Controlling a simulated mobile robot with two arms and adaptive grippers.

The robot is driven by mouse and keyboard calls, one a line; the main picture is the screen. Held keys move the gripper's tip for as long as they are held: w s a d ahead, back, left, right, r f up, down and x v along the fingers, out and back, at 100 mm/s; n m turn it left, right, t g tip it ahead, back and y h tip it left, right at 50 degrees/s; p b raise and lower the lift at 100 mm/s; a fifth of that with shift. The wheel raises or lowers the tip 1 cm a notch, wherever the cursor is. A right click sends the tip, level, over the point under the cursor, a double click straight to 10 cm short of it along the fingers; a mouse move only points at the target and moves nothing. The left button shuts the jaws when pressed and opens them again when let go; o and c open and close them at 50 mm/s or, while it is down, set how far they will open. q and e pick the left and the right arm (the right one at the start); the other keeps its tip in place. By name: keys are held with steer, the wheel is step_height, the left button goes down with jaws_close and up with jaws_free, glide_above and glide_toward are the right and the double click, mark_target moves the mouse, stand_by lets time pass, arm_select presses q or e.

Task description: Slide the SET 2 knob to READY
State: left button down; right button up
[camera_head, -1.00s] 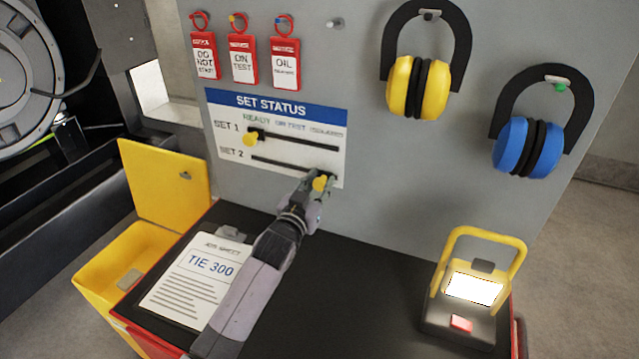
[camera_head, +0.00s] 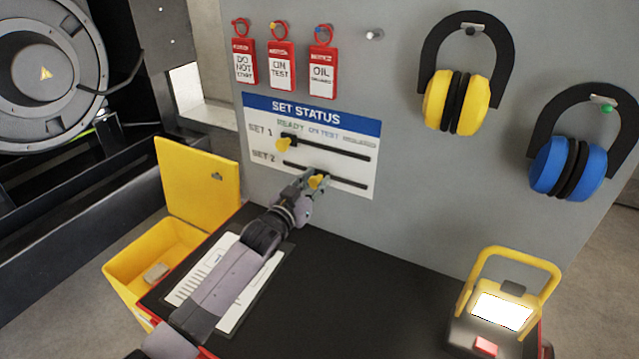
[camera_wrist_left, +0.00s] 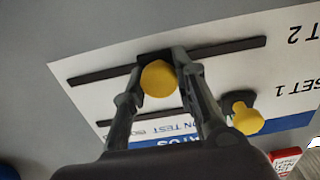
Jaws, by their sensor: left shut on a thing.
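The SET STATUS board (camera_head: 312,108) is on the grey panel and has two black slots. The yellow SET 2 knob (camera_head: 317,181) is near the middle of the lower slot, roughly below ON TEST. My left gripper (camera_head: 313,184) is shut on this knob. In the left wrist view the SET 2 knob (camera_wrist_left: 158,78) sits between the two fingers, with slot showing on both sides. The yellow SET 1 knob (camera_head: 284,144) is at the left end of the upper slot, under READY. It also shows beside the fingers in the left wrist view (camera_wrist_left: 247,119). My right gripper is out of view.
Red tags (camera_head: 282,66) hang above the board. Yellow earmuffs (camera_head: 457,102) and blue earmuffs (camera_head: 567,168) hang to its right. A lit work lamp (camera_head: 502,311) stands on the black bench top (camera_head: 385,275). A sheet (camera_head: 205,272) lies under my left arm. A yellow box (camera_head: 150,255) stands left.

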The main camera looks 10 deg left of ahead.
arm_select(q)
steer(key=c, duration=1.3)
jaws_free()
steer(key=v, duration=1.2)
